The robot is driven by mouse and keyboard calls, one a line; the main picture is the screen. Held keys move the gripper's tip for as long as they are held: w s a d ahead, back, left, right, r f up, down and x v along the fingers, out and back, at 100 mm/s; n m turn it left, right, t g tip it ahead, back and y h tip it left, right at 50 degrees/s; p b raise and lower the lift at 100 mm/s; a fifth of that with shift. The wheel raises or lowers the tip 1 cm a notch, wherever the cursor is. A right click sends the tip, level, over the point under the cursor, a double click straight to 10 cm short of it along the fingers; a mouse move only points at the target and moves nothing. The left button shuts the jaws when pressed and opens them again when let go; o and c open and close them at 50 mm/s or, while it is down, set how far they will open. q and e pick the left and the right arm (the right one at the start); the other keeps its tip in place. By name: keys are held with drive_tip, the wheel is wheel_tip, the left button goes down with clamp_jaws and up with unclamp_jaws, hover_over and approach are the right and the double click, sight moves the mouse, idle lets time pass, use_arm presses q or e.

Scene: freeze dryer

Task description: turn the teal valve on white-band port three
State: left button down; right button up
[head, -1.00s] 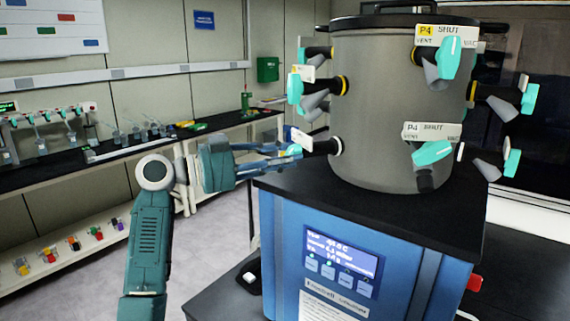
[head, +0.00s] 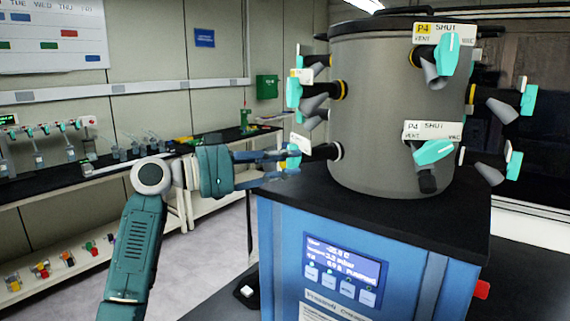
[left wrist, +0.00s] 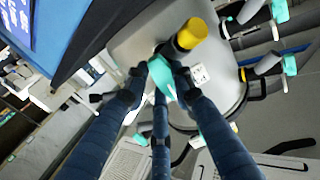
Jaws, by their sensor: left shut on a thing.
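The grey drum (head: 385,110) carries teal valves in two rows. Upper ports have yellow bands and lower ports have white bands. My left gripper (head: 289,159) reaches in from the left at the lower-left white-band port (head: 338,151). It is shut on that port's teal valve (head: 294,158), which is partly hidden by the fingers. In the left wrist view the teal valve (left wrist: 161,76) sits between the fingertips (left wrist: 160,84). The port's number cannot be read. A front lower valve (head: 433,152) sits under a P4 SHUT label (head: 432,131). My right gripper is not in view.
The drum stands on a blue cabinet with a lit display (head: 343,268). Another teal valve (head: 294,92) sits just above my left gripper, with more at the right. A long bench (head: 110,160) with small glassware runs along the back wall.

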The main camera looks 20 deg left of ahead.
use_arm(q)
drive_tip(key=shift+r+n, duration=0.15)
drive_tip(key=shift+n, duration=0.25)
drive_tip(key=c, duration=1.4)
unclamp_jaws()
drive_tip(key=shift+c, duration=0.2)
drive_tip(key=shift+s+a, duration=0.1)
drive_tip(key=shift+a, duration=0.1)
drive_tip(key=v, duration=1.1)
drive_tip(key=shift+s+a, duration=0.2)
drive_tip(key=shift+s, duration=0.05)
